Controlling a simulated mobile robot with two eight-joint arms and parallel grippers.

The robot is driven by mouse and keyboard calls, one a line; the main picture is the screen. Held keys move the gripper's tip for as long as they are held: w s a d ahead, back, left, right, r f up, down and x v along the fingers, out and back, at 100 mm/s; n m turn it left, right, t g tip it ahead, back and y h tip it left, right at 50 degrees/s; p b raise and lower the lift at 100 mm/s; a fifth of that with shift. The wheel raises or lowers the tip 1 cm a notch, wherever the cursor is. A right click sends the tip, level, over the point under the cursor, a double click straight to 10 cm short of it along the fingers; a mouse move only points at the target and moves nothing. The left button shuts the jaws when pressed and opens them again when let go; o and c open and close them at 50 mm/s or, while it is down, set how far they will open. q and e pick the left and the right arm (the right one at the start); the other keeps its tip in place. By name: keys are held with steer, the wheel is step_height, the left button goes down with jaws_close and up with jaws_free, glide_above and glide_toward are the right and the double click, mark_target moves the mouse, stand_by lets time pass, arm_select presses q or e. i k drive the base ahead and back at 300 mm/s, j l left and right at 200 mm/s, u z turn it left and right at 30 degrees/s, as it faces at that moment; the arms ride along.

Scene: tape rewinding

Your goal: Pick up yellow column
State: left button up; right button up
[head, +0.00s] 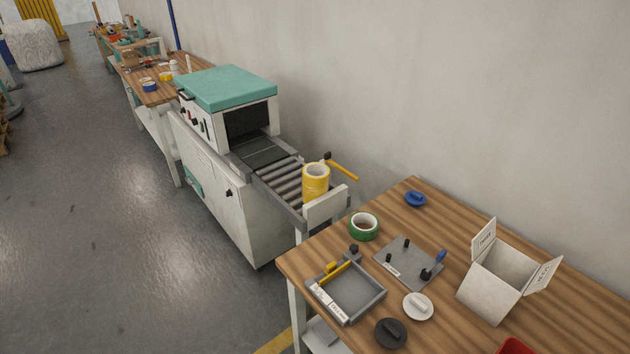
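A yellow column (315,184), a short upright cylinder with a pale hollow top, stands at the near end of the roller conveyor (281,178) that comes out of the machine. A white end plate (325,206) stands in front of it and may hide its foot. Neither of my grippers is in the head view.
A machine with a teal lid (228,88) stands behind the conveyor. The near wooden table (436,218) holds a green tape roll (364,226), a grey tray (352,291), a grey plate with pegs (404,262) and an open white box (497,281). Open floor (90,220) lies left.

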mark_target(316, 175)
steer(key=i+j, duration=0.1)
steer(key=j, duration=0.3)
steer(key=i+j+z, duration=0.1)
steer(key=j, duration=0.3)
steer(key=i+j+z, duration=0.1)
steer(key=j, duration=0.25)
steer(key=i+j+z, duration=0.1)
steer(key=j, duration=0.25)
steer(key=i+j+z, duration=0.15)
steer(key=j, duration=0.2)
steer(key=i+j+z, duration=0.1)
steer(key=j, duration=0.25)
steer(key=i+j+z, duration=0.15)
steer(key=i+j, duration=0.15)
steer(key=i+j+z, duration=0.1)
steer(key=j, duration=0.3)
steer(key=i+j+z, duration=0.2)
steer(key=i, duration=0.3)
steer(key=i+z, duration=0.15)
steer(key=i, duration=0.35)
